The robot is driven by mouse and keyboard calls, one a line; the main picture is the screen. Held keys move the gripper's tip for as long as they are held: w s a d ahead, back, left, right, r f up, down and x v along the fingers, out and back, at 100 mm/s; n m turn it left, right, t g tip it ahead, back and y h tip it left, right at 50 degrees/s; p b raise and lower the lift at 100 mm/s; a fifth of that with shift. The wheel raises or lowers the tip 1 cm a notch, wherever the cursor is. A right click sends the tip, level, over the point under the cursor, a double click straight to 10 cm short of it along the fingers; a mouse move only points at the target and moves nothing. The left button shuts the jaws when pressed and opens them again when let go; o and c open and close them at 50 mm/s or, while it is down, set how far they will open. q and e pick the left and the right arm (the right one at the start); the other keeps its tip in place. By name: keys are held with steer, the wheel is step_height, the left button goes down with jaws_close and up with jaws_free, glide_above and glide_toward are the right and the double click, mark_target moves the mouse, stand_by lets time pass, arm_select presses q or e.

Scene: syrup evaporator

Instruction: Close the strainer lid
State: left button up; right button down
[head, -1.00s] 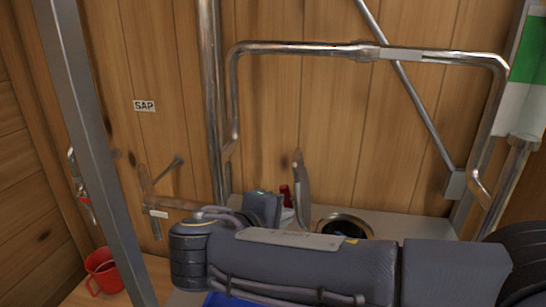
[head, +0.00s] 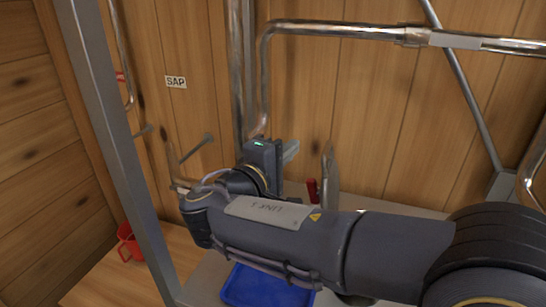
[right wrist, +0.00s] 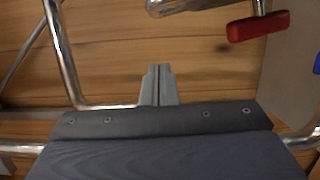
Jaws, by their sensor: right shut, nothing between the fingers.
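The strainer lid (head: 328,178) appears to be the shiny metal disc standing upright, seen nearly edge-on, right of my gripper in the head view. The strainer's opening below it is hidden behind my right arm. My right gripper (head: 291,152) is shut and empty, its fingers pointing right, to the left of the lid and apart from it in the picture. The right wrist view shows the closed fingertips (right wrist: 159,68) against the wooden wall. I cannot make out the lid for sure there. My left gripper is not in view.
A red handle (head: 312,190) sits close by the lid; a red handle (right wrist: 258,26) also shows in the right wrist view. Bent metal pipes (head: 335,29) run above.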

steer(key=d, duration=0.2)
steer(key=s+d, duration=0.1)
steer(key=d, duration=0.1)
steer(key=shift+p, duration=0.35)
steer(key=shift+s, duration=0.1)
steer(key=s+d+f+m+g+y+b, duration=0.1)
steer(key=s+d+m+b, duration=0.25)
steer(key=d+b, duration=0.4)
steer(key=s+d+f+m+y+b, duration=0.1)
steer(key=s+d+m+b, duration=0.2)
steer(key=d+m+b, duration=0.35)
steer(key=s+d+f+m+y+b, duration=0.3)
steer(key=d+f+m+b, duration=0.4)
steer(key=f+b, duration=0.6)
steer(key=shift+s+d+t+y+b, duration=0.25)
steer(key=shift+d+b, duration=0.9)
steer(key=shift+b, duration=3.5)
steer(key=shift+w, duration=0.1)
